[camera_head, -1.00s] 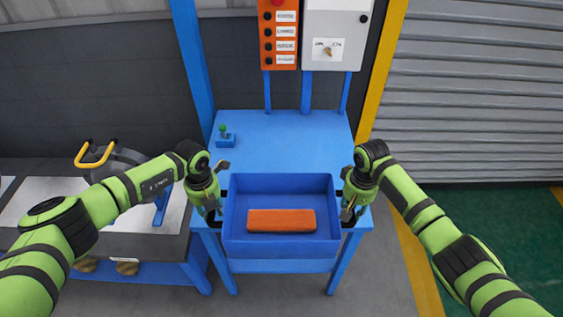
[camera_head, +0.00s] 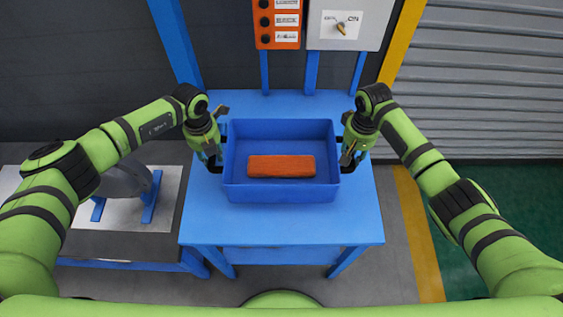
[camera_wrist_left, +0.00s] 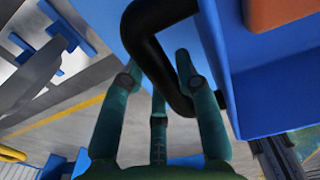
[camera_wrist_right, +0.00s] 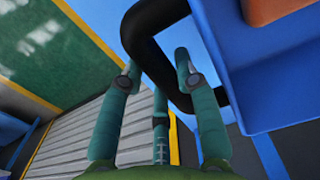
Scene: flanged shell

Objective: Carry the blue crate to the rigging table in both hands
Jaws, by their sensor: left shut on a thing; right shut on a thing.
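The blue crate (camera_head: 280,133) is level in front of me and holds an orange block (camera_head: 281,166). In the head view it lies wholly over the blue rigging table's top (camera_head: 285,230); I cannot tell whether it touches. My left gripper (camera_head: 212,160) is shut on the crate's left black handle, which shows in the left wrist view (camera_wrist_left: 152,62). My right gripper (camera_head: 348,160) is shut on the right black handle, which shows in the right wrist view (camera_wrist_right: 152,62). The table top right behind the crate is partly hidden.
An orange button panel (camera_head: 278,25) and a grey switch box (camera_head: 345,25) stand behind the table. A bench with a metal plate (camera_head: 120,222) is at left. Bare table top lies in front of the crate. Open floor (camera_head: 480,230) is at right.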

